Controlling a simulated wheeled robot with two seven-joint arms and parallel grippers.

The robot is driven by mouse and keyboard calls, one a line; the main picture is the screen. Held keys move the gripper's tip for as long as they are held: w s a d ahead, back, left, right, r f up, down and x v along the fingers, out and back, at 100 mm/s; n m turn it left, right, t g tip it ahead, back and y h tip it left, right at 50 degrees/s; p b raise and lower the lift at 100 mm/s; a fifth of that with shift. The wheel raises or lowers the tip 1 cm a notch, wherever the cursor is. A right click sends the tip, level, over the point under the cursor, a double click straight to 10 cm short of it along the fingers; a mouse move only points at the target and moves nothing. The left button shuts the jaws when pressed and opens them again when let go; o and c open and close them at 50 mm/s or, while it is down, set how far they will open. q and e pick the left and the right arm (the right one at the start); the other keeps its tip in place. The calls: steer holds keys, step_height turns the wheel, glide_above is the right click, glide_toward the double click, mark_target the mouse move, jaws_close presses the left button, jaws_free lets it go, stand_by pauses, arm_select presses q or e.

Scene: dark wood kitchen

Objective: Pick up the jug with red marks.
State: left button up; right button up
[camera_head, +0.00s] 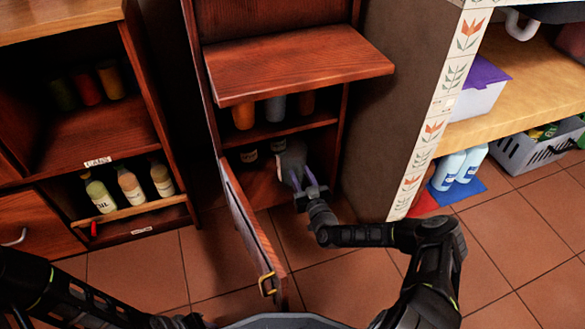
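My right gripper (297,180) reaches into that compartment. Its purple-tinted fingers are apart, one on each side of the vessel's lower part. I cannot tell whether they press on it. My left arm crosses the lower left corner, and its gripper does not show.
The cabinet door (250,225) stands open left of my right arm. A wooden shelf (290,62) juts out above. Bottles (130,185) fill a left rack. A dark side wall (385,110) bounds the right. Tiled floor (330,275) is clear in front.

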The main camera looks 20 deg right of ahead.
steer(key=shift+c, duration=0.3)
jaws_close()
stand_by(0.3)
stand_by(1.0)
